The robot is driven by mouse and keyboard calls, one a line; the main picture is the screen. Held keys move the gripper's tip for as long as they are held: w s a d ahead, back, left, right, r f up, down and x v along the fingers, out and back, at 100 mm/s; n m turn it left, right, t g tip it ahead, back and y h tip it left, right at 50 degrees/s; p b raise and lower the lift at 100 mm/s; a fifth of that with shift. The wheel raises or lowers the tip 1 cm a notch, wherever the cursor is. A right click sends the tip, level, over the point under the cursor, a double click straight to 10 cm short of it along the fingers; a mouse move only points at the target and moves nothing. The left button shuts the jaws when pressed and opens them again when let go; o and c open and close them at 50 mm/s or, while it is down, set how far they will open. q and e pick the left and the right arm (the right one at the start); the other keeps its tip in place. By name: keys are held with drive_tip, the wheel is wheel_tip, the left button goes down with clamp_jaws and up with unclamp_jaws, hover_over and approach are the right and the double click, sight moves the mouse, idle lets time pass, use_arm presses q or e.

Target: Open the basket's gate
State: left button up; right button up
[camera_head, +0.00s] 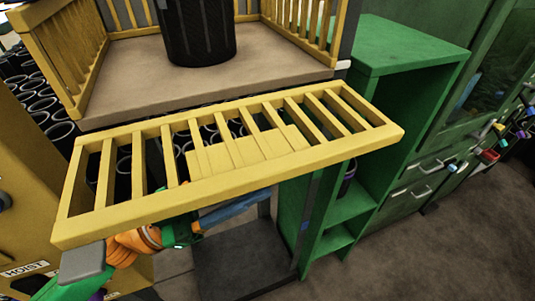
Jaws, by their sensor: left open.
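The basket has a brown floor (130,85) and yellow slatted side rails. Its yellow slatted gate (235,183) is swung outward and down from the front edge, lying nearly flat with a slight tilt. The basket's front opening is clear of it. My left gripper (200,228) is below the gate's outer edge, beneath its left half; the gate partly hides it. It is open, and I cannot tell whether it touches the gate. My right gripper is out of view.
A large black ribbed sleeve (197,30) stands on the basket floor. A green shelf unit (400,45) is close to the gate's right end. Green drawers (425,175) stand farther right. Many black sleeves (40,105) are at left. Open floor (440,250) lies at lower right.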

sight(266, 172)
use_arm(q)
drive_tip(key=p+x, duration=0.1)
drive_tip(key=x, duration=0.1)
drive_tip(key=shift+d+r, duration=0.2)
drive_tip(key=shift+r, duration=0.1)
drive_tip(key=shift+w+d+f, duration=0.1)
drive_tip(key=shift+d+f, duration=0.05)
drive_tip(key=shift+d, duration=0.3)
drive_tip(key=shift+a, duration=0.2)
clamp_jaws()
idle(0.5)
